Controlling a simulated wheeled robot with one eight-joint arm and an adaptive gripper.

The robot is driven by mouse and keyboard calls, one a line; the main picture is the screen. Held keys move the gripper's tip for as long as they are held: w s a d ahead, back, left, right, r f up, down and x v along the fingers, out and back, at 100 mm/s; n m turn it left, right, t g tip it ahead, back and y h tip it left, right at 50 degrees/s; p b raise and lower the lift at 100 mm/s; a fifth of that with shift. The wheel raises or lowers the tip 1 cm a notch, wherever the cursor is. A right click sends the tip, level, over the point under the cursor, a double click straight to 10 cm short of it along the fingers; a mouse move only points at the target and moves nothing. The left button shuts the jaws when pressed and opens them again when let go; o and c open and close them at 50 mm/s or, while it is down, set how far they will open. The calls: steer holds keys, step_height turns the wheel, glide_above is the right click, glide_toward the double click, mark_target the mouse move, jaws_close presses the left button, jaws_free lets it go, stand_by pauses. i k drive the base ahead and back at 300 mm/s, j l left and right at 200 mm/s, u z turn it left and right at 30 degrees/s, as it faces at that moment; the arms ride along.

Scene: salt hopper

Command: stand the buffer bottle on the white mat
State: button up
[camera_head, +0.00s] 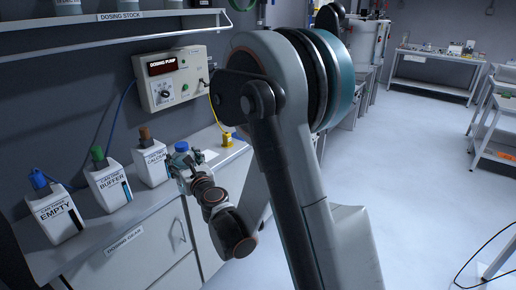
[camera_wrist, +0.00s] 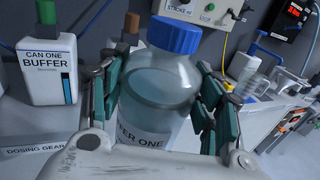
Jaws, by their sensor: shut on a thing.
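The buffer bottle is clear with a blue cap and a white label. It fills the middle of the wrist view (camera_wrist: 158,85), and its blue cap shows in the head view (camera_head: 181,147). My gripper (camera_wrist: 160,105) has green-padded fingers on both sides of the bottle and is shut on it; the gripper also shows in the head view (camera_head: 182,168). The bottle looks upright or only slightly tilted. A pale patch that looks like the white mat (camera_head: 209,155) lies on the bench just right of the bottle. I cannot tell whether the bottle's base touches anything.
White cans marked EMPTY (camera_head: 56,214), BUFFER (camera_head: 108,188) and CALCIUM (camera_head: 151,164) stand left of the bottle on the bench. The dosing pump (camera_head: 170,78) hangs on the wall behind. A yellow item (camera_head: 226,140) stands right of the pale patch.

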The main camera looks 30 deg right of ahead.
mark_target(207, 156)
steer(key=i+j+z, duration=0.55)
steer(key=j+z, duration=0.3)
steer(key=j, duration=0.15)
steer(key=i+j+z, duration=0.25)
steer(key=j, duration=0.55)
